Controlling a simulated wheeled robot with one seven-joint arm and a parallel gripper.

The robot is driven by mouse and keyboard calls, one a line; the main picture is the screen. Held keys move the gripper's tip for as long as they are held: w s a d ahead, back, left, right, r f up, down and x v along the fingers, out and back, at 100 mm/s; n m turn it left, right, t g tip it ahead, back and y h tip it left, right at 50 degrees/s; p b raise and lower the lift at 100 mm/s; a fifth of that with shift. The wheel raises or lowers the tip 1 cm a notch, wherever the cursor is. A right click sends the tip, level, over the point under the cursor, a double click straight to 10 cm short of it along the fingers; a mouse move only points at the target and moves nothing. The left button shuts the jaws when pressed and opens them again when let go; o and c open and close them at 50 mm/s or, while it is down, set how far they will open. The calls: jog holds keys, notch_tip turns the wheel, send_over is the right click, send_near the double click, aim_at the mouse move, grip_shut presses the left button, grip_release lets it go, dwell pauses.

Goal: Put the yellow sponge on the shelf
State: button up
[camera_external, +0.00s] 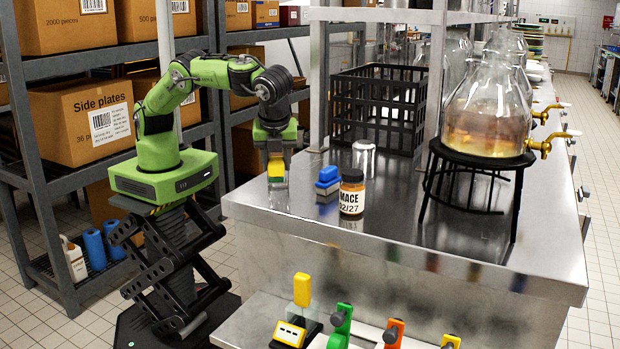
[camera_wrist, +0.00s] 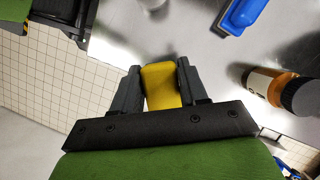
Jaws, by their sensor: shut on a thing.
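The yellow sponge (camera_external: 276,168) is between the fingers of my gripper (camera_external: 276,172), just over the left end of the steel counter (camera_external: 262,195). In the wrist view the sponge (camera_wrist: 161,84) sits between the two dark fingers of my gripper (camera_wrist: 162,88), which are shut on it. A paler layer shows at its lower side in the external view. Whether the sponge touches the counter I cannot tell. The task does not say which shelf; a dark rack (camera_external: 40,118) stands at the left, and a low steel ledge (camera_external: 262,318) runs along the counter's front.
Several coloured-handled items occupy the ledge.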

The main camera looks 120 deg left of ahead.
jog(key=w+d+f+m+t+b, duration=0.2)
jog(key=w+d+f+m+t, duration=0.25)
jog(key=d+f+m, duration=0.8)
jog(key=s+d+f+m+t+h+b, duration=0.2)
jog(key=d+f+m+h, duration=0.1)
jog(key=d+f+m, duration=1)
jog(key=a+f, duration=0.1)
jog(key=a, duration=0.4)
jog(key=a+f+n+b, duration=0.1)
jog(key=a, duration=0.5)
jog(key=a+f+n+b, duration=0.1)
jog(key=a, duration=0.4)
jog(key=shift+s+a+f, duration=0.1)
jog(key=shift+a+f, duration=0.1)
jog(key=shift+a, duration=0.15)
jog(key=f, duration=0.1)
jog(key=f+b, duration=0.1)
jog(key=f, duration=0.2)
jog(key=shift+a+f, duration=0.35)
